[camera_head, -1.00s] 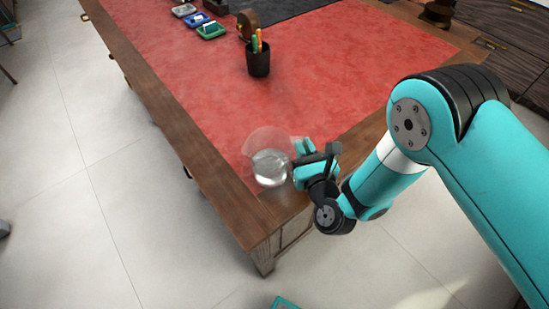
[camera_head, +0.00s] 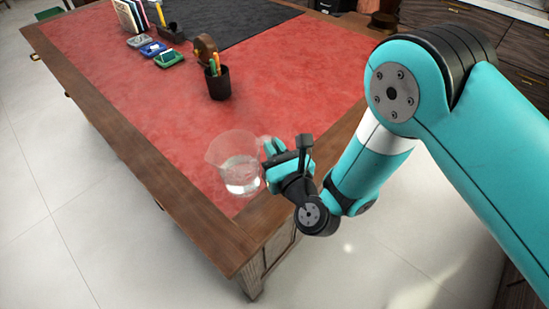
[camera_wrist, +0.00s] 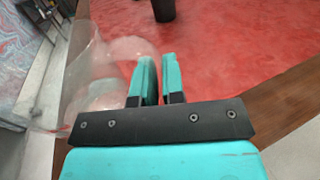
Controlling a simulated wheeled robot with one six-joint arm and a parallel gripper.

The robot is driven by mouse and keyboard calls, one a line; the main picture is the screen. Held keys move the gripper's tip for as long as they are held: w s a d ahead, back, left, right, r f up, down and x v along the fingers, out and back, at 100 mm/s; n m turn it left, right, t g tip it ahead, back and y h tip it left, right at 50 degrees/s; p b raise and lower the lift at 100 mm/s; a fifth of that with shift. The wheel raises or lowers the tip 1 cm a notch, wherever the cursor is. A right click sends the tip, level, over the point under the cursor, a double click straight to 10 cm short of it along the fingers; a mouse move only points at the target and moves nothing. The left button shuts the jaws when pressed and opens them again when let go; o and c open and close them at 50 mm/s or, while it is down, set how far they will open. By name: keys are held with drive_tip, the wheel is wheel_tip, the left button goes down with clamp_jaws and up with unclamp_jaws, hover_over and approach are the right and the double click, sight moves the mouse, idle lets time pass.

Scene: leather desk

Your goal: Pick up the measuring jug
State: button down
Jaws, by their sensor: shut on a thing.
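The clear glass measuring jug (camera_head: 238,172) is at the near corner of the red-topped desk, with some clear liquid or thick glass low in it. It stays upright. My gripper (camera_head: 272,155) is at its right side, shut on its handle. In the wrist view the jug (camera_wrist: 92,80) stands left of the fingers, and its handle runs to my closed gripper (camera_wrist: 160,78). The fingers hide the gripped part of the handle. The gap between the jug's base and the desk is hard to make out.
A black pen cup (camera_head: 218,84) stands farther back on the desk (camera_head: 150,110). Beyond it are small coloured trays (camera_head: 168,58), a tape-like brown item (camera_head: 205,47) and upright books (camera_head: 130,16). The red surface around the jug is clear.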

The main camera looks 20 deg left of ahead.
wheel_tip(320, 180, up, 14)
drive_tip(key=p, duration=0.6)
drive_tip(key=shift+p, duration=0.3)
